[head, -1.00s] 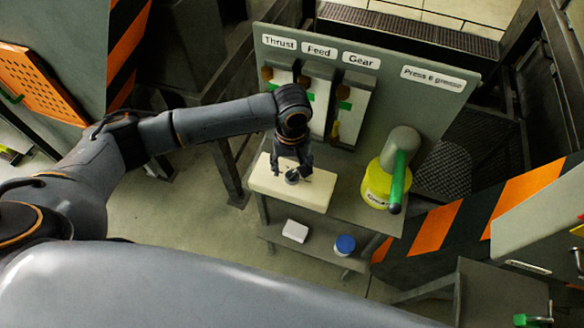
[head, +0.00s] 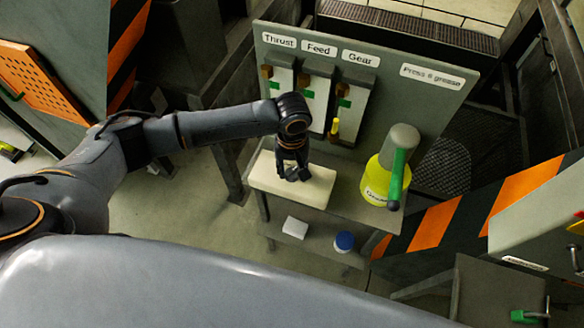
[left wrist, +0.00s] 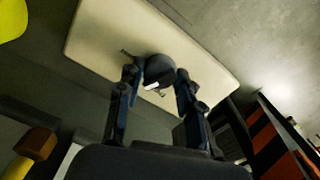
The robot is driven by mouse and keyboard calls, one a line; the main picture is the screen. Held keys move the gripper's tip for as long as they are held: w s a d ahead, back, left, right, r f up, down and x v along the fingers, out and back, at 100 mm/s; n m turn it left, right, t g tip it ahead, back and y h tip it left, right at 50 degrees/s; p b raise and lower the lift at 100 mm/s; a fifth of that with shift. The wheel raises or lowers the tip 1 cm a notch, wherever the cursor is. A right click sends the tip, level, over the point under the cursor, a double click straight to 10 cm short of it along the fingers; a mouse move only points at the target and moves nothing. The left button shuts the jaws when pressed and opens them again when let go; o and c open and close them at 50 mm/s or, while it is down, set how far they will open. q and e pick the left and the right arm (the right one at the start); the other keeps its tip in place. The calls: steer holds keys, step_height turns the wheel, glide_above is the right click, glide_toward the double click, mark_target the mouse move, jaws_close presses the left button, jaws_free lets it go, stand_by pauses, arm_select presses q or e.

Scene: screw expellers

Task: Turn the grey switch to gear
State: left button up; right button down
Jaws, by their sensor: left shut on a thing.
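The grey switch (left wrist: 160,68) is a round dark knob with a small white mark on its near edge. It sits on top of a cream box (head: 318,194), which also fills the upper part of the left wrist view (left wrist: 100,40). My left gripper (head: 294,176) points down over the box and is shut on the switch. In the left wrist view its two fingers (left wrist: 158,82) stand on either side of the knob. In the head view the gripper mostly hides the switch. The Gear label (head: 361,58) is on the grey panel behind. My right gripper is not in view.
The panel also bears Thrust (head: 279,41) and Feed (head: 319,49) labels above white gauges. A yellow grease can (head: 377,180) with a green handle stands right of the box. A white box (head: 295,227) and a blue-lidded jar (head: 344,241) are on the lower shelf.

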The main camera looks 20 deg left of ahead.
mark_target(293, 171)
arm_select(q)
steer(key=shift+m, duration=0.3)
steer(key=m, duration=0.4)
steer(key=shift+m, duration=2.7)
steer(key=o, duration=1.2)
steer(key=shift+r, duration=0.15)
step_height(293, 171, up, 12)
steer(key=shift+f, duration=0.15)
steer(key=shift+d, duration=0.1)
